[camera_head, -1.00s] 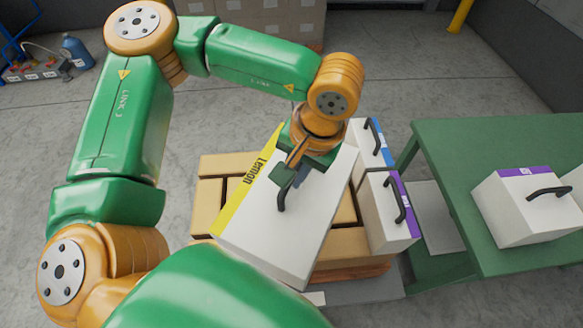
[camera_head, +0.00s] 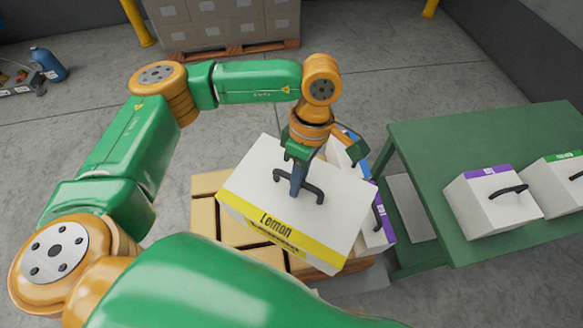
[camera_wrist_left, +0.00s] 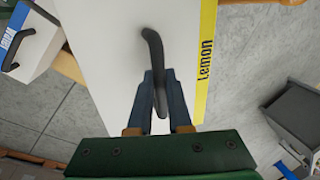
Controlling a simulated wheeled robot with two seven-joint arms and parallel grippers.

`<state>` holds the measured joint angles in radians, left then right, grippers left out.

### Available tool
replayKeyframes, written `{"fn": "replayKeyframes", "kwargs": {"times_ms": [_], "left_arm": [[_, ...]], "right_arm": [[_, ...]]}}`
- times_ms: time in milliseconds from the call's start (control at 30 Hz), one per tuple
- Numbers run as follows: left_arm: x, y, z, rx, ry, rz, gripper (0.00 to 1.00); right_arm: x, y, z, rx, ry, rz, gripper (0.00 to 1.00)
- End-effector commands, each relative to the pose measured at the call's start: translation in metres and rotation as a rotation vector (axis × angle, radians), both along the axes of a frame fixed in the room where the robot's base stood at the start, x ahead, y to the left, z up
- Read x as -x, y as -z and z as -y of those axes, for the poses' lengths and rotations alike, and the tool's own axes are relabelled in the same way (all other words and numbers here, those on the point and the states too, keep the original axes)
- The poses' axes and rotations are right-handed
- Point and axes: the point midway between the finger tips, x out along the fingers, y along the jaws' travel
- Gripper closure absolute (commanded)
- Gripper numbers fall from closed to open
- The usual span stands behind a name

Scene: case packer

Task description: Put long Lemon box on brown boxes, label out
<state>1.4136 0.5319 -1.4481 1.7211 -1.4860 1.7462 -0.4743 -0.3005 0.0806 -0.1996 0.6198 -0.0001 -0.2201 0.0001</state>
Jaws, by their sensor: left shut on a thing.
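The long Lemon box (camera_head: 325,205) is white with a yellow label strip along one edge; in the head view that strip faces the near side. My left gripper (camera_head: 298,190) is shut on the box's black handle, and the box hangs over the brown boxes (camera_head: 205,215). The head view does not show clearly whether it touches them. In the left wrist view the gripper (camera_wrist_left: 160,108) closes on the handle, with the Lemon strip (camera_wrist_left: 205,60) to the right. My right gripper is not in view.
White boxes with blue and purple strips (camera_head: 388,230) stand at the right of the brown boxes, partly hidden by the Lemon box. A green table (camera_head: 430,150) at right holds a purple-strip box (camera_head: 490,205) and a green-strip box (camera_head: 555,185). A loaded pallet (camera_head: 225,25) stands behind.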

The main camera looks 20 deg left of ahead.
Motion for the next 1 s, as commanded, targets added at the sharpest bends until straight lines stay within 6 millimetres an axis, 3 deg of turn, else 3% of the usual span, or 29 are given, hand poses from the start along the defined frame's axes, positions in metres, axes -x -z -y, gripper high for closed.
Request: {"fn": "replayKeyframes", "kwargs": {"times_ms": [33,100,400,667,1000], "left_arm": [[0.001,-0.012,0.002,0.003,-0.086,-0.003,1.00],[0.002,-0.015,0.005,0.003,-0.222,-0.004,1.00],[0.003,-0.023,0.011,0.001,-0.648,-0.002,1.00],[0.002,-0.008,0.012,0.000,-0.709,0.000,1.00],[0.002,-0.011,0.012,0.000,-0.706,0.000,1.00]], "right_arm": [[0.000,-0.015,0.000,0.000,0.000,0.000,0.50],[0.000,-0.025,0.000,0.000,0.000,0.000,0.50],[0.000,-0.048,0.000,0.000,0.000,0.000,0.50],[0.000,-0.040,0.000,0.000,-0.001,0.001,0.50],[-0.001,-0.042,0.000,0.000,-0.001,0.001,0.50]]}}
